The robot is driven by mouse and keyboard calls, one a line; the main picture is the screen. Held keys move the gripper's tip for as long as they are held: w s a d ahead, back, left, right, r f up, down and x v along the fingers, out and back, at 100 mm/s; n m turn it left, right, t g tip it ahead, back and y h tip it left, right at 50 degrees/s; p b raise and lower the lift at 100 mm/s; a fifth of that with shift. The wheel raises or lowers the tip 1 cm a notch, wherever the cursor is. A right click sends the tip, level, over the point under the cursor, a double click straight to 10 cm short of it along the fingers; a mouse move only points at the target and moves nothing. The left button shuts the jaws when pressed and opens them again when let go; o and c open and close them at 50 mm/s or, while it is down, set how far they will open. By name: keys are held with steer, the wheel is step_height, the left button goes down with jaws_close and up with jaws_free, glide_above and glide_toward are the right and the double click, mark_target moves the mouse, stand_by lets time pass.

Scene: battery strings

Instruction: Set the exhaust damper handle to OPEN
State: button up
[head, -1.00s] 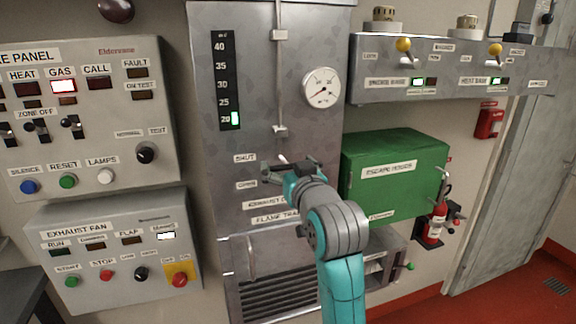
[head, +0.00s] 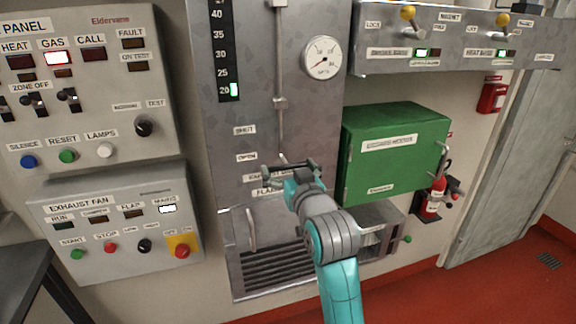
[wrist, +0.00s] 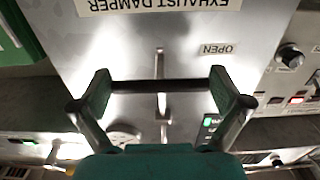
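The exhaust damper handle shows in the wrist view as a dark bar (wrist: 160,86) across a vertical slot. In the head view its pale stem (head: 283,158) is about level with the OPEN label (head: 247,156), below the SHUT label (head: 245,130). The wrist view is upside down and also shows the OPEN label (wrist: 218,49). My gripper (head: 293,172) is open at the handle; its fingers (wrist: 161,90) are spread near the bar's two ends. I cannot tell whether they touch it. My gripper hides most of the handle in the head view.
The green box (head: 395,155) juts out right of my gripper. The exhaust fan panel (head: 110,222) is to the left. A grille (head: 275,270) with a vertical handle is below. A fire extinguisher (head: 432,198) hangs at the right. Red floor lies open at the lower right.

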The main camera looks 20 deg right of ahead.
steer(key=shift+r, duration=0.1)
steer(key=s, duration=1.2)
steer(key=s+f+g, duration=0.1)
steer(key=s+f, duration=0.7)
steer(key=f, duration=0.4)
steer(key=s+f+g, duration=0.1)
steer(key=s+f, duration=0.6)
steer(key=f, duration=0.4)
steer(key=s+f, duration=0.3)
steer(key=s, duration=1)
steer(key=s+f+g, duration=0.1)
steer(key=s+f, duration=0.2)
steer(key=s, duration=1)
steer(key=shift+s, duration=0.35)
steer(key=shift+f, duration=0.1)
